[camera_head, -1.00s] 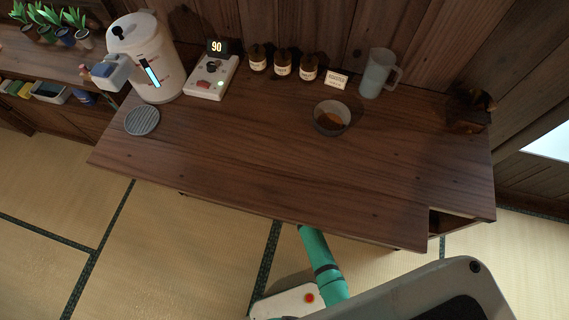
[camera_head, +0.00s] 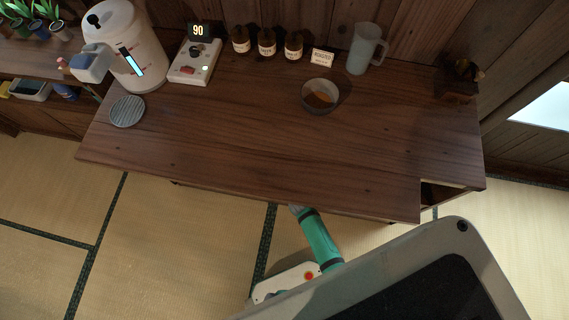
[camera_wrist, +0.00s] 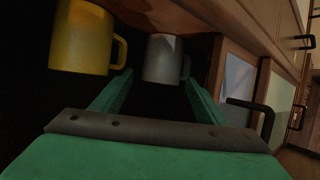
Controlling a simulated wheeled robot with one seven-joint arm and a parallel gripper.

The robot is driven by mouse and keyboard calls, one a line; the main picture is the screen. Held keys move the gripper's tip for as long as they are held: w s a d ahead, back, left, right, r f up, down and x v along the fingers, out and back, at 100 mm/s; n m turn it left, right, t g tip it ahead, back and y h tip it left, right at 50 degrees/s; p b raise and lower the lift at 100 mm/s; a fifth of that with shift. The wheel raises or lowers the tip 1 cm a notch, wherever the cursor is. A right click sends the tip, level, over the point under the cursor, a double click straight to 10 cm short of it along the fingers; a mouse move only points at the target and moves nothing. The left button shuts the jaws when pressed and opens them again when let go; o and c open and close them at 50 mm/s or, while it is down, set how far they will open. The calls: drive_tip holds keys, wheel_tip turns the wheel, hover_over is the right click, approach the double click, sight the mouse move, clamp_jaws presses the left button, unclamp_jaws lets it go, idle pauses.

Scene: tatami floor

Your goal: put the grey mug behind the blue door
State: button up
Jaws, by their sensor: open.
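In the wrist view the grey mug (camera_wrist: 163,60) stands straight ahead of my gripper (camera_wrist: 158,80), its handle to the right. My gripper is open, with one green finger on each side of the mug's near end. I cannot tell how far the mug reaches between the fingers. A bluish door panel (camera_wrist: 238,78) with a dark handle is to the right of the mug. In the head view my gripper and the grey mug are hidden, with my teal arm reaching in under the table's front edge.
A yellow mug (camera_wrist: 82,38) stands close left of the grey mug. A pale greenish panel (camera_wrist: 281,100) is farther right. The table's middle is clear.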

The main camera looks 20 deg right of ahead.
drive_tip(key=v, duration=0.7)
idle(0.6)
